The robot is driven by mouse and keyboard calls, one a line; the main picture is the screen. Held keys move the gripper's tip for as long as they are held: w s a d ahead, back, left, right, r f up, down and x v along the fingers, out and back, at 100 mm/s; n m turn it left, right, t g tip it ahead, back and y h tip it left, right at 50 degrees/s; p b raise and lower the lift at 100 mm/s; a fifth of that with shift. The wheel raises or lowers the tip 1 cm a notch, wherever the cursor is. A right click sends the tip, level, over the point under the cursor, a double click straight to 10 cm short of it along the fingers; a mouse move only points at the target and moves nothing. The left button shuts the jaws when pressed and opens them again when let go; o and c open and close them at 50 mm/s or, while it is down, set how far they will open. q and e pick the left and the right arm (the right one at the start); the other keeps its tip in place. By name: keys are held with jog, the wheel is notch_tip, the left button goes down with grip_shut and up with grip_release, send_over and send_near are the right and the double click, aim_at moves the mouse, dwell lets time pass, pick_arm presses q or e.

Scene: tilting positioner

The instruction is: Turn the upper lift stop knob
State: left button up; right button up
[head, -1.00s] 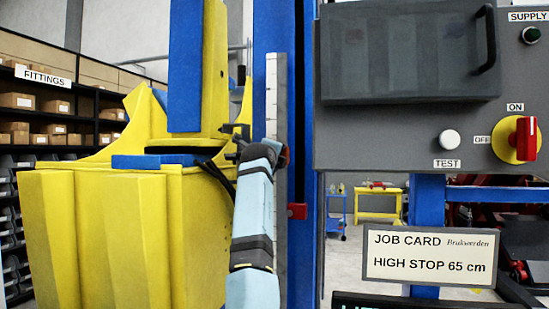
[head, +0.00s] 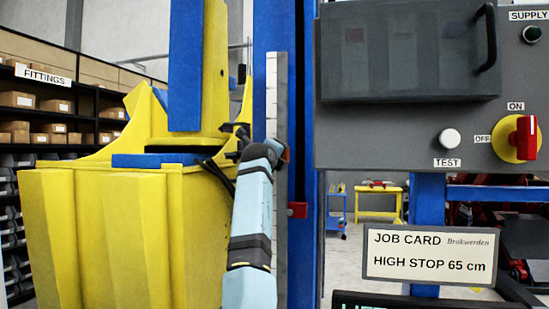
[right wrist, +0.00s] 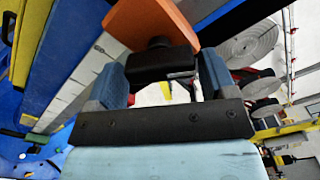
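In the right wrist view, a black knob (right wrist: 162,66) sits on a short stem under an orange block (right wrist: 155,20). My right gripper (right wrist: 163,72) has one blue-grey finger on each side of the knob, with no clear gap showing, so it appears shut on it. In the head view, my light-blue right arm rises from the bottom, and the gripper end (head: 268,152) is at the white scale (head: 271,95). The arm hides the knob there; only a sliver of orange shows. My left gripper is in neither current view.
A yellow machine body (head: 110,230) stands close left of the arm. A red block (head: 297,210) sits lower on the blue column (head: 303,260). A grey control box (head: 400,140) is to the right, above a job card (head: 430,255) reading "HIGH STOP 65 cm".

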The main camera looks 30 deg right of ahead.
jog(key=shift+o, duration=0.7)
jog(key=b+v, duration=0.3)
jog(key=v, duration=1.1)
jog(key=shift+d, duration=0.1)
